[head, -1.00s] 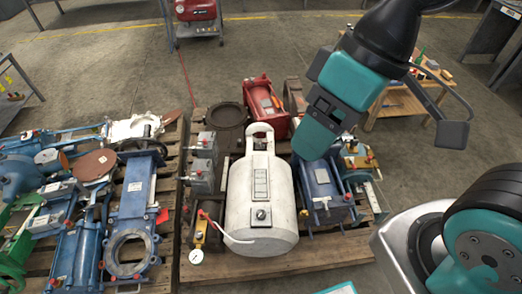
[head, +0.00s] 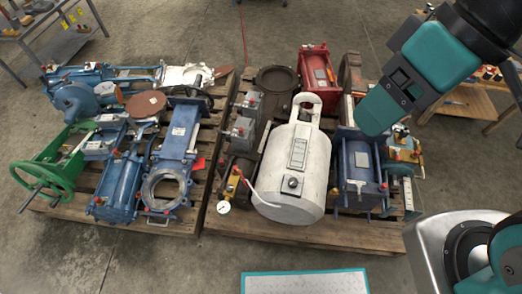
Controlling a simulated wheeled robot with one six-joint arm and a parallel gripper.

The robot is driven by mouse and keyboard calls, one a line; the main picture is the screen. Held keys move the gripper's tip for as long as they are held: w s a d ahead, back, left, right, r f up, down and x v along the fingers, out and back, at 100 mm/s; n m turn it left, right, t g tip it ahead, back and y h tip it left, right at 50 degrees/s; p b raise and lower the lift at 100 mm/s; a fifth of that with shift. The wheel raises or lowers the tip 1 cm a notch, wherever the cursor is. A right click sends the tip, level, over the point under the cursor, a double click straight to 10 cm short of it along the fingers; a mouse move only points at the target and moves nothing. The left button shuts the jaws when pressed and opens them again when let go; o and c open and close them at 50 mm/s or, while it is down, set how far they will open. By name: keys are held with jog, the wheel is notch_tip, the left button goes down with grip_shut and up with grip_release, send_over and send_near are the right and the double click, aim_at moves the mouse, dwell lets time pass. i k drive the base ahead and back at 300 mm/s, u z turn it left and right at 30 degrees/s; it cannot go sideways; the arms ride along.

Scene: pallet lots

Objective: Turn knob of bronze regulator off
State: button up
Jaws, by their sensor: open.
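The bronze regulator (head: 232,187) is a small brass-yellow body with a red knob at its top and a white round gauge (head: 223,208) at its lower end. It sits at the front left of the right pallet, left of a big white cylinder whose thin pale hose or handle reaches toward it. My gripper (head: 377,113), teal and black, is at the upper right, open. In the picture it overlaps the top of a blue cylinder unit (head: 360,172), well to the right of the regulator and apart from it. The knob's exact setting is too small to read.
The white cylinder (head: 292,172) stands between my gripper and the regulator in the picture. Grey valve boxes (head: 243,128) are behind the regulator. The left pallet (head: 110,215) holds blue valves and a green handwheel (head: 48,180). Floor in front of the pallets is mostly clear.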

aim_at(229, 188)
jog(key=k, duration=0.15)
jog(key=i, duration=0.15)
jog(key=u, duration=0.9)
